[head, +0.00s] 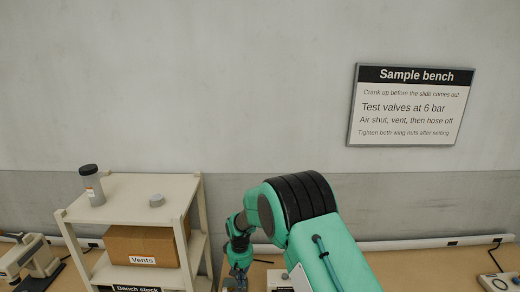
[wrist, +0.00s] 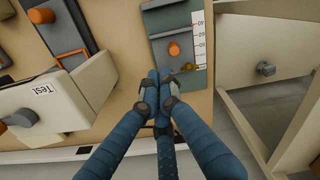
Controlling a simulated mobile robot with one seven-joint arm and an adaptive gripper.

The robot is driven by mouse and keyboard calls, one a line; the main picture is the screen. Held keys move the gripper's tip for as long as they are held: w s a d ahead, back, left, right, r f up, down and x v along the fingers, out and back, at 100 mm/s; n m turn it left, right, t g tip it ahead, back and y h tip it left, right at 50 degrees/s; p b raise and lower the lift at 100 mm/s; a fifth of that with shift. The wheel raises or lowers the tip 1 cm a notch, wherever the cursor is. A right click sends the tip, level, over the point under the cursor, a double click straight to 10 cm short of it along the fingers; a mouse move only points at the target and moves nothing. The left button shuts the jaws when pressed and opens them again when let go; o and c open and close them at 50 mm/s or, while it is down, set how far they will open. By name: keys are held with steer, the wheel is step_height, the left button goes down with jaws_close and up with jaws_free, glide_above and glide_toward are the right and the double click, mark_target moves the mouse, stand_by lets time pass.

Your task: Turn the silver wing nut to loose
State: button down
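In the wrist view, a small grey knob-like piece with short tabs (wrist: 265,69) sits on a pale panel at the right. It may be the silver wing nut, but it is too small to be sure. My gripper (wrist: 159,78) has its blue fingers drawn together at the tips, with nothing visible between them. In the head view my gripper (head: 236,281) is low, right of the shelf, and partly cut off by the bottom edge. No wing nut is clear there.
The wrist view shows a grey plate (wrist: 158,50) with an orange knob (wrist: 174,49) and a scale (wrist: 199,40), plus a pale box labelled Test (wrist: 60,105). The head view shows a shelf (head: 130,184) with a canister (head: 93,185) and a Vents box (head: 140,246).

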mark_target(242, 289)
steer(key=shift+f, duration=0.15)
steer(key=shift+f+b, duration=1.5)
steer(key=shift+f, duration=1.85)
steer(key=shift+w, duration=0.6)
steer(key=shift+w+d, duration=0.4)
steer(key=shift+d, duration=0.2)
steer(key=shift+s+d, duration=0.25)
steer(key=shift+d, duration=0.1)
stand_by(0.6)
step_height(242, 289, up, 6)
steer(key=p, duration=0.2)
stand_by(0.6)
steer(key=shift+p, duration=0.35)
